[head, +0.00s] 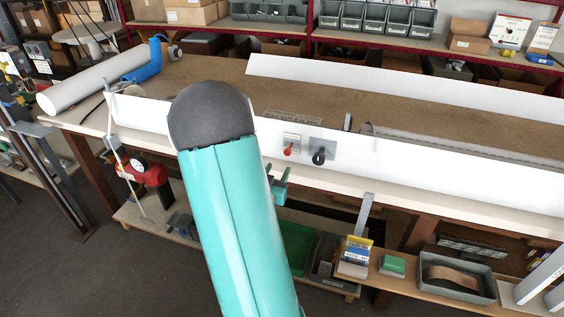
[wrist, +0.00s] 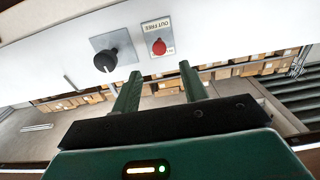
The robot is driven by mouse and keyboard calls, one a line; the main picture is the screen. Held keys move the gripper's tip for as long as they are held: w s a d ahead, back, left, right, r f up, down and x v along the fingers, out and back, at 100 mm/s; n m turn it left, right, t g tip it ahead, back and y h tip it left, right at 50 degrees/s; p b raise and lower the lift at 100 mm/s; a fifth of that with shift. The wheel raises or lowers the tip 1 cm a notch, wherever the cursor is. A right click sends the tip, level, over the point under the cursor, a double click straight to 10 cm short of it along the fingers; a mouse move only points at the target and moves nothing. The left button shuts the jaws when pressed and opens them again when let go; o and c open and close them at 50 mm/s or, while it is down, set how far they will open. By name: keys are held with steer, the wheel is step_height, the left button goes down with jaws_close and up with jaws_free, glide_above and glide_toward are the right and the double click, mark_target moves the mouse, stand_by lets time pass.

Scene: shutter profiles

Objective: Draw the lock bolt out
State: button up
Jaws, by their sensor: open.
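A red knob (head: 288,150) on a small light plate is set in the white upright panel; I take it as the lock bolt's handle. In the wrist view the red knob (wrist: 159,47) has a label reading "OUT FREE". A black knob (head: 319,157) on a grey plate is beside it, and it also shows in the wrist view (wrist: 106,61). My gripper (head: 279,174) is just below the red knob in the head view. In the wrist view my gripper (wrist: 160,72) is open and empty, its fingertips apart, with the red knob seen between and beyond them.
The white panel (head: 430,176) runs along the bench's front edge. My arm covers part of it on the left. A white roll (head: 95,84) and a blue piece (head: 142,70) lie at the bench's left end. A low shelf below holds a grey bin (head: 455,290) and small boxes.

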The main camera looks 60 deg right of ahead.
steer(key=a, duration=0.4)
steer(key=s+a, duration=0.1)
steer(key=shift+a, duration=0.4)
